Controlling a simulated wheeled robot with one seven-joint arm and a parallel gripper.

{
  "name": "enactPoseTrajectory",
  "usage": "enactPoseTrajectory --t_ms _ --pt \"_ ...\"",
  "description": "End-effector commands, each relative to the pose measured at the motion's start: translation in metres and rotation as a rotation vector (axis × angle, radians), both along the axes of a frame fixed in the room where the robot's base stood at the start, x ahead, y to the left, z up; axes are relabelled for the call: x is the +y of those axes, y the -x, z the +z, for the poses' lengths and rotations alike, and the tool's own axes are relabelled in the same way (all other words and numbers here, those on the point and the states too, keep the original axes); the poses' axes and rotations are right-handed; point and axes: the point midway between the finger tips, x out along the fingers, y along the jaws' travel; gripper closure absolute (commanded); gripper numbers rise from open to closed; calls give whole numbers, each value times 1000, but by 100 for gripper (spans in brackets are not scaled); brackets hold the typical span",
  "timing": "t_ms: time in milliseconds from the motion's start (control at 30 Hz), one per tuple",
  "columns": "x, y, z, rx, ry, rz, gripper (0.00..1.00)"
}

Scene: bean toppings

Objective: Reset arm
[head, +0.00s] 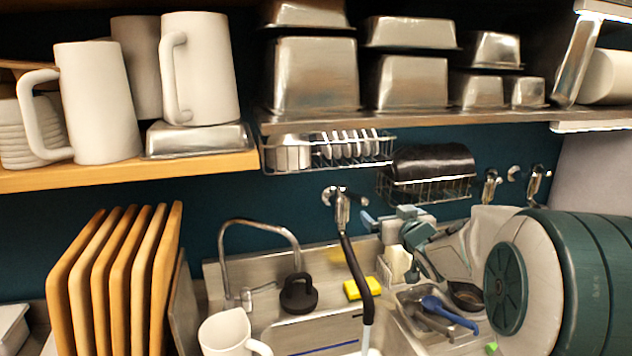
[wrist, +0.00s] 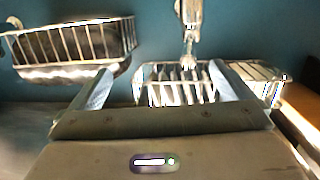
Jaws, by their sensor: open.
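My gripper (wrist: 162,82) shows in the wrist view with its two fingers spread wide apart. It is open, and nothing is between the fingers. Behind the fingers are a wire rack with upright slats (wrist: 180,85) and a wire basket (wrist: 75,45) on a blue wall.
A wooden shelf (head: 130,174) holds white mugs (head: 97,100), and a metal shelf (head: 400,116) holds steel pans (head: 314,74). Below are upright wooden boards (head: 118,280), a sink with a tap (head: 258,224), a yellow sponge (head: 362,288) and a white jug (head: 226,335).

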Motion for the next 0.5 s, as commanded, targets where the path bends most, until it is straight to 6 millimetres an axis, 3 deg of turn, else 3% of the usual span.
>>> enactPoseTrajectory --t_ms 267,500 --pt "7 80 -22 300 89 -198 0" --pt "24 181 -59 621 96 -261 0"
